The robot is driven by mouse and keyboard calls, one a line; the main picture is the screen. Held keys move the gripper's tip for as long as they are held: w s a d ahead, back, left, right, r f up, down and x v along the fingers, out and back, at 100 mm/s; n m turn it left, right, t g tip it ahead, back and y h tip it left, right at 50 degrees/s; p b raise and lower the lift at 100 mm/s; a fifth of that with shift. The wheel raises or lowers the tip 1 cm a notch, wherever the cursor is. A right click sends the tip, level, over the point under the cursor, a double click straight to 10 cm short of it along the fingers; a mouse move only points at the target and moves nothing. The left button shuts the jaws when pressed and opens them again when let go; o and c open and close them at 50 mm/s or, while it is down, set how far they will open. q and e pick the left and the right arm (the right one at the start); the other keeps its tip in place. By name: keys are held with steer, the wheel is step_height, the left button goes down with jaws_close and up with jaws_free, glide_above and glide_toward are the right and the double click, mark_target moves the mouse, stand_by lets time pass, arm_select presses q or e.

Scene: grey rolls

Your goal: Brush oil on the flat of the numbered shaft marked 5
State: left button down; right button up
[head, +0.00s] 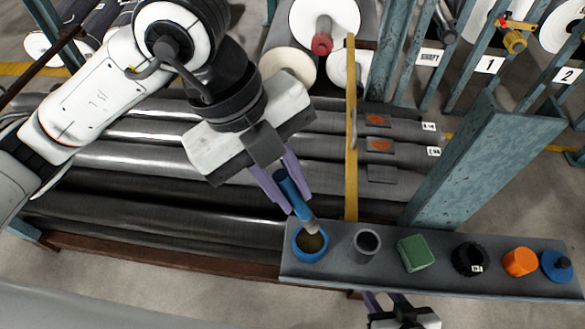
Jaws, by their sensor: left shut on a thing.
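My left gripper (296,203) is shut on a brush with a blue handle (291,190). The brush tilts downward, its pale tip at the mouth of a blue-rimmed cup (297,251) with dark yellowish contents; I cannot tell if it touches them. Grey shafts lie side by side behind the shelf. Near their right ends are flats: two with rusty orange patches (378,120) (380,145) and a plain grey one (382,174). Small white labels (433,151) on the shaft ends are too small to read. My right gripper (386,300) shows at the bottom edge, fingers apart.
The grey shelf (335,277) also holds a grey cup (366,244), a green block (415,253), a black ring (470,258), an orange piece (520,262) and a blue piece (556,266). A yellow bar (351,190) crosses the shafts. A teal post (485,160) stands right.

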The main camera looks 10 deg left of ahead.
arm_select(q)
steer(key=shift+d+n, duration=0.1)
steer(key=shift+n, duration=0.3)
steer(key=shift+f, duration=0.15)
step_height(320, 180, down, 6)
steer(key=b, duration=0.4)
steer(key=shift+r+b, duration=0.25)
steer(key=shift+b, duration=0.05)
steer(key=shift+f+b, duration=0.6)
steer(key=shift+f, duration=0.1)
stand_by(1.5)
